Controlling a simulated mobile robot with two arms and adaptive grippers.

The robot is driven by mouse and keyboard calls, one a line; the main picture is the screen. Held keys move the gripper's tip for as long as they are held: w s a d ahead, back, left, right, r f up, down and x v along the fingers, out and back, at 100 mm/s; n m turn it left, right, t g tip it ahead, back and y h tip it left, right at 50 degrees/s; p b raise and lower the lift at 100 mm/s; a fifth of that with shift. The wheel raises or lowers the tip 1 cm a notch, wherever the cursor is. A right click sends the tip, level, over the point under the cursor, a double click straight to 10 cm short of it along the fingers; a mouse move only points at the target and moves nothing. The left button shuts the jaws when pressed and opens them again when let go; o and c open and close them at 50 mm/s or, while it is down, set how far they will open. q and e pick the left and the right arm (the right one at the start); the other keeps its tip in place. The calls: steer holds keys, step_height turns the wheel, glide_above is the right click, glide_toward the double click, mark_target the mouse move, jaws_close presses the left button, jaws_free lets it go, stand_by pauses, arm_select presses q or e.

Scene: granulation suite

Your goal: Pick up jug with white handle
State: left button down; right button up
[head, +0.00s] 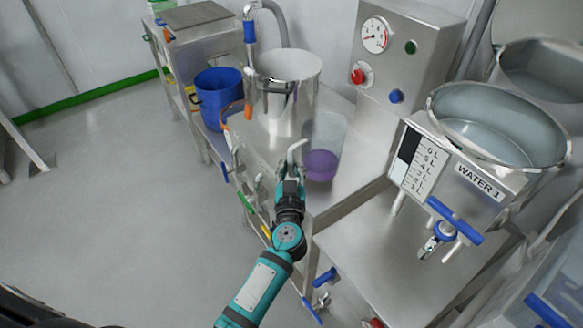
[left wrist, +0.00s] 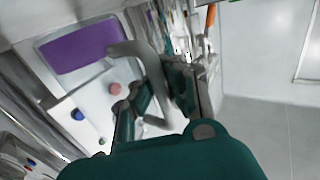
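The jug (head: 322,148) is clear, with purple liquid (head: 320,166) in its bottom and a white handle (head: 296,150) on its left side. It stands upright on the steel bench beside a steel pot. My left gripper (head: 290,180) is at the handle. In the left wrist view the jug's purple contents (left wrist: 78,46) show at the upper left, and the pale handle (left wrist: 153,75) passes between the two fingers of my left gripper (left wrist: 160,95). The fingers stand apart, one on each side of the handle. My right gripper is not in view.
The steel pot (head: 287,92) stands behind and left of the jug, with a blue bucket (head: 218,97) further left. A control box with a gauge (head: 392,50) is behind right. A water tank (head: 498,122) stands at the right. Open floor (head: 110,190) lies left.

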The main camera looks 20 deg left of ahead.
arm_select(q)
steer(key=s+a+r, duration=0.1)
steer(key=s+r, duration=0.1)
steer(key=s, duration=1.4)
steer(key=shift+a+p, duration=0.35)
steer(key=shift+a, duration=0.05)
